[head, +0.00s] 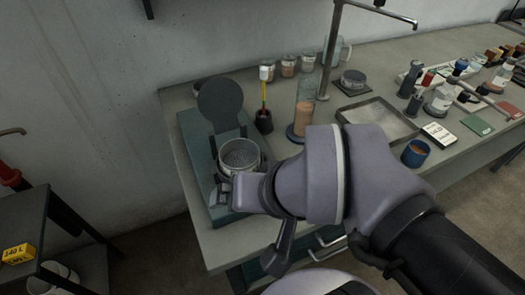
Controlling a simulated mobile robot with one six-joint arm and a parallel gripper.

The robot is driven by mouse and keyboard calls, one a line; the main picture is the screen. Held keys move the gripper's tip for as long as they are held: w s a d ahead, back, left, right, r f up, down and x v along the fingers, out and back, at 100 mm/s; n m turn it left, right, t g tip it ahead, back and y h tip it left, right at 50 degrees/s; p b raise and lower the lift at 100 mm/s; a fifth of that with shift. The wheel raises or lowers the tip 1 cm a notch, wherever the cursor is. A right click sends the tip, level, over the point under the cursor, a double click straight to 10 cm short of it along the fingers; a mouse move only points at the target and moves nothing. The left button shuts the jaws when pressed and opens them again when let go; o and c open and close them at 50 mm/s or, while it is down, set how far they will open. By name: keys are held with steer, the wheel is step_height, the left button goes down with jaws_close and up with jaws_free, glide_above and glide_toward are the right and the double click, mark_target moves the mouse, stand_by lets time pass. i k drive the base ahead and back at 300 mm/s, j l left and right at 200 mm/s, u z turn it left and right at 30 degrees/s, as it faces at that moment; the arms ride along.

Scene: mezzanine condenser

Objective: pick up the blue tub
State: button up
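The blue tub (415,157) stands on the bench near its front edge, to the right of my arm. It is a small round tub with a brown content showing at the top. My gripper (219,194) is far to the left of it, over the teal board at the bench's left end. Its fingers are small and partly merged with the grey parts around them, so their opening is unclear.
A metal pan (241,153) sits beside my gripper on the teal board (195,140). A glass cylinder (304,108) and a tall stand (328,50) rise behind my arm. A shallow tray (377,115) and a white card (438,134) lie near the tub.

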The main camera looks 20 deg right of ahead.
mark_target(417, 151)
steer(key=k+l+z, duration=0.1)
steer(key=z, duration=0.4)
steer(key=l+z, duration=0.25)
steer(key=z, duration=0.25)
steer(key=l+z, duration=0.25)
steer(key=z, duration=0.25)
steer(key=k+l+z, duration=0.2)
steer(key=l, duration=0.3)
steer(key=k, duration=0.1)
